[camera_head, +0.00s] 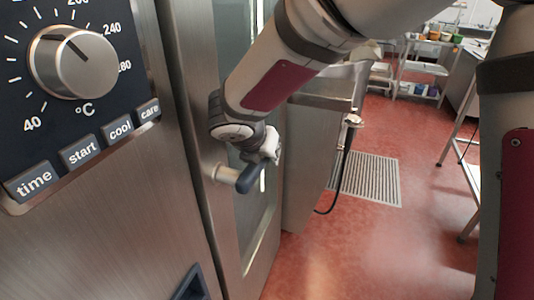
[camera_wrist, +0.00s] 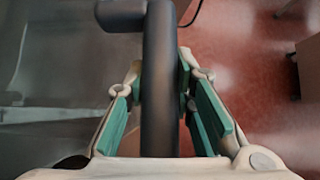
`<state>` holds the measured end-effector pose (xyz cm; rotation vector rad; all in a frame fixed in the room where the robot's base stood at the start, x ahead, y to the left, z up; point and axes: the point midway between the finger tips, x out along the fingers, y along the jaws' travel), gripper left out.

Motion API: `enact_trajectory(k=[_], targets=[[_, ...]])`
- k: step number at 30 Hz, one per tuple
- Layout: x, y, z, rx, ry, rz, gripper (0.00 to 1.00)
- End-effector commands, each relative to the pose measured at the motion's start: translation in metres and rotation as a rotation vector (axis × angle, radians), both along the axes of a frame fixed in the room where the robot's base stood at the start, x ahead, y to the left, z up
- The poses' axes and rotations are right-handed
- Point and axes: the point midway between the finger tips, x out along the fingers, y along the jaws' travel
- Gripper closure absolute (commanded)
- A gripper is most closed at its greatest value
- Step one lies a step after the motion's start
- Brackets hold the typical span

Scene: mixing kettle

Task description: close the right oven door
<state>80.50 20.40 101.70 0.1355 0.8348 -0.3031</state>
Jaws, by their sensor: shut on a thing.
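The oven door (camera_head: 188,75) has a steel frame and a tall glass pane, and stands to the right of the control panel in the head view. Whether it is fully flush with the oven cannot be told. Its dark bar handle (camera_head: 250,178) sticks out from a round steel mount on the frame. My gripper (camera_head: 268,150) is at the handle, partly hidden by my arm. In the wrist view the handle (camera_wrist: 160,75) runs upright between the green-padded fingers of my gripper (camera_wrist: 162,95), which are shut on it.
The control panel (camera_head: 75,85) with a large knob and buttons is at the left. A dark latch-like part (camera_head: 190,284) is low on the front. A floor grate (camera_head: 368,180) and open red floor (camera_head: 350,250) lie to the right. Shelves with pots (camera_head: 425,60) stand far back.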

Motion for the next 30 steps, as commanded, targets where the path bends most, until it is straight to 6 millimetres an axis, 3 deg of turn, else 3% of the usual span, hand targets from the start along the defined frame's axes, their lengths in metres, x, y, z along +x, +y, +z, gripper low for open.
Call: enact_trajectory(k=[6, 12, 13, 15, 16, 25, 30], targets=[[0.002, 0.012, 0.001, 0.002, -0.002, -0.022, 1.00], [0.002, 0.012, 0.001, 0.002, -0.002, -0.023, 1.00], [0.002, 0.012, 0.001, 0.002, -0.002, -0.022, 0.75], [0.002, 0.012, 0.001, 0.002, -0.002, -0.022, 0.59], [0.002, 0.012, 0.001, 0.001, -0.001, -0.023, 0.57], [0.001, 0.011, 0.001, 0.001, 0.000, -0.025, 0.57], [-0.008, 0.015, 0.013, 0.002, -0.003, -0.024, 0.57]])
